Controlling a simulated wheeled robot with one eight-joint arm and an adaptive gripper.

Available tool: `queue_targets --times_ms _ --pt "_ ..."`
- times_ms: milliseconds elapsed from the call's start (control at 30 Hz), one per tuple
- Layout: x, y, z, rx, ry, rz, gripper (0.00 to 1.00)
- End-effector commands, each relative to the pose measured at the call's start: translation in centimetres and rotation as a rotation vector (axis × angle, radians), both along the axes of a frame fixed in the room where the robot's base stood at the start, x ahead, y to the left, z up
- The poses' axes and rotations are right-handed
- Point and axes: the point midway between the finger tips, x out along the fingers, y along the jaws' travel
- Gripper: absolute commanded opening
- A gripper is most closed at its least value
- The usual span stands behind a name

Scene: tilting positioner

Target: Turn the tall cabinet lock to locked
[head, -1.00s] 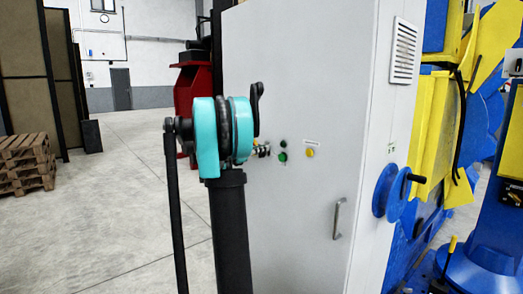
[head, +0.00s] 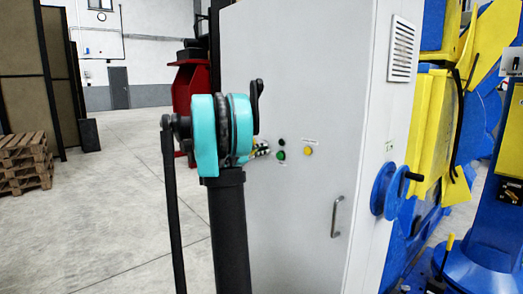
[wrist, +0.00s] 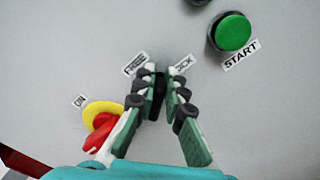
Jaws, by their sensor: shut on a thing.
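The tall grey-white cabinet (head: 300,70) stands right in front of me. In the wrist view, its face carries a FREE label (wrist: 136,64) and a partly covered label ending in "OCK" (wrist: 184,65). My gripper (wrist: 167,88) is against the panel just below these two labels, its fingers nearly together and shut on the lock. The lock itself is hidden between the dark finger pads, so I cannot read which way it points. In the head view, my gripper (head: 262,150) shows small beside my turquoise wrist, touching or very near the cabinet face.
A red switch on a yellow plate (wrist: 100,120), marked ON, sits close left of my fingers. A green START button (wrist: 233,32) is up to the right. A yellow button (head: 308,151), a door handle (head: 337,217) and a blue handwheel (head: 384,190) lie farther right.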

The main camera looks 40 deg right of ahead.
Motion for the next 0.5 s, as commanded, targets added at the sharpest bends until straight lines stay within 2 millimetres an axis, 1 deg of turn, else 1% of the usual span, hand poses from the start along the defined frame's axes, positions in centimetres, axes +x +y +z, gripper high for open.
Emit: queue_targets --times_ms 200,500 --pt "-0.27 -0.01 -0.44 0.017 -0.203 -0.001 0.0" --pt "-0.42 -0.02 -0.91 0.035 -0.448 -0.001 0.0"
